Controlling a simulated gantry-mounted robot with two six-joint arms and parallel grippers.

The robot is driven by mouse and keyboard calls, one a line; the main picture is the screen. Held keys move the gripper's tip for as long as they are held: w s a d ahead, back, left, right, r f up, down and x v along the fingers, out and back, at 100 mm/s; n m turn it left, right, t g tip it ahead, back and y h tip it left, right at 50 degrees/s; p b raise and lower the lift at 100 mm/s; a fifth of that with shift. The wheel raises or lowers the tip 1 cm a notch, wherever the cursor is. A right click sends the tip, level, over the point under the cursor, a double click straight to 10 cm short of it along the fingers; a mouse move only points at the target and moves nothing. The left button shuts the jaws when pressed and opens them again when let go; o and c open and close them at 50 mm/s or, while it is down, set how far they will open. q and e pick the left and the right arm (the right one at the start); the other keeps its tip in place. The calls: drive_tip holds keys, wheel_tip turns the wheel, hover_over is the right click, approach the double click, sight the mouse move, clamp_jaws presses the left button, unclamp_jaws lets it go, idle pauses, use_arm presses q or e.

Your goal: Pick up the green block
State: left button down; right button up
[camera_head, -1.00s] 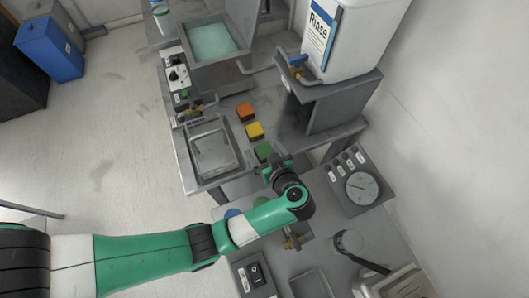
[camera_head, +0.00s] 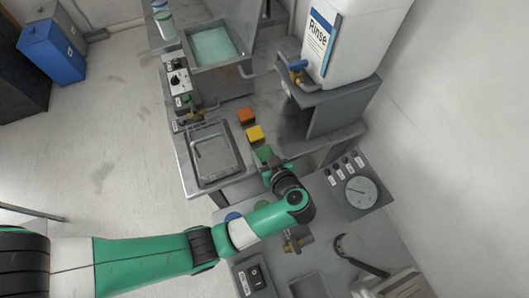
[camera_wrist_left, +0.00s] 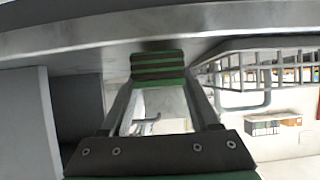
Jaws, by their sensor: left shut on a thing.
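The green block (camera_head: 264,153) is at the near end of a short row with a yellow block and an orange block on the grey bench. My left gripper (camera_head: 268,163) reaches it from the near side, and its fingers partly cover it. In the left wrist view the green block (camera_wrist_left: 158,67) sits between the tips of my left gripper (camera_wrist_left: 159,82), which is shut on it. Dark bands cross its green face there. I cannot tell whether the block touches the bench. My right gripper is in no view.
The yellow block (camera_head: 255,133) and orange block (camera_head: 246,116) stand just beyond. A grey tray (camera_head: 213,153) lies left of them. A raised shelf (camera_head: 339,105) with a white Rinse container (camera_head: 352,42) stands to the right. A gauge panel (camera_head: 353,186) lies right of the gripper.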

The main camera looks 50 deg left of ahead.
sight(264, 154)
use_arm(q)
drive_tip(key=r+p, duration=0.1)
drive_tip(key=r, duration=0.1)
drive_tip(key=r+p, duration=0.1)
drive_tip(key=shift+s+r+p, duration=0.2)
drive_tip(key=shift+r+p, duration=0.1)
drive_tip(key=shift+r, duration=0.1)
drive_tip(key=s+r+p, duration=0.8)
drive_tip(key=s, duration=0.5)
drive_tip(key=shift+s+r, duration=0.2)
drive_tip(key=shift+s, duration=0.1)
